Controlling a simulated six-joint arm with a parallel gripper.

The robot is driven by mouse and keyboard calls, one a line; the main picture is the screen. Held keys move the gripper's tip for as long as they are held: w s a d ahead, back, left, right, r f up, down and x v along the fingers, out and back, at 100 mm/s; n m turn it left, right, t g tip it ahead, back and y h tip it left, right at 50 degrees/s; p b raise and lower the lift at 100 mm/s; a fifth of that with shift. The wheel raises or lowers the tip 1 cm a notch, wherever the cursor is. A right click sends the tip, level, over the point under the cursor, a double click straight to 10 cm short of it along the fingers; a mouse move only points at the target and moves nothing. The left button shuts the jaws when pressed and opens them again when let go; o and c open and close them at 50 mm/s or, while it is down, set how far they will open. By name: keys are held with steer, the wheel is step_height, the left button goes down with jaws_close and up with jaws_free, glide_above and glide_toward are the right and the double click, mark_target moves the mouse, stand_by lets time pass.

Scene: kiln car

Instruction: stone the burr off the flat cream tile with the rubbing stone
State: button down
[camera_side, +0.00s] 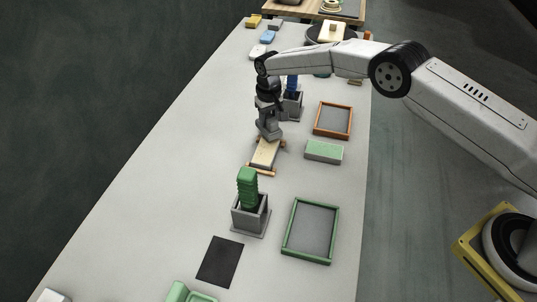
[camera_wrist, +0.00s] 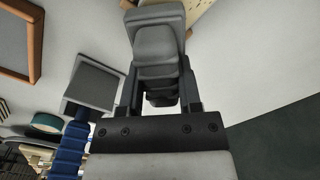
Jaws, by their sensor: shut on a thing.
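My gripper (camera_side: 268,116) points down and is shut on a grey stone block (camera_side: 269,132), which looks like the rubbing stone. In the wrist view the stone (camera_wrist: 158,42) sits between the fingers (camera_wrist: 160,88) and reaches out beyond them. The flat cream tile (camera_side: 264,154) lies on reddish-brown supports (camera_side: 262,173) below my gripper. The stone is at the tile's far end; I cannot tell whether it touches. A corner of the tile shows at the top of the wrist view (camera_wrist: 201,8). The burr cannot be made out.
A grey holder with a blue-handled tool (camera_side: 292,84) stands close behind my gripper. A green-handled tool (camera_side: 248,186) stands in a holder nearer the camera. A green block (camera_side: 324,151), an orange-framed tray (camera_side: 333,134) and a green-framed tray (camera_side: 285,229) lie to the right.

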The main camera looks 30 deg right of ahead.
steer(key=shift+f, duration=0.7)
stand_by(1.5)
steer(key=shift+s+a, duration=0.1)
steer(key=shift+s+a, duration=1.5)
steer(key=shift+s, duration=0.05)
steer(key=shift+f, duration=0.1)
steer(key=shift+s+a, duration=1.6)
steer(key=shift+s+a, duration=1.55)
steer(key=shift+a, duration=0.05)
steer(key=shift+w+d, duration=0.1)
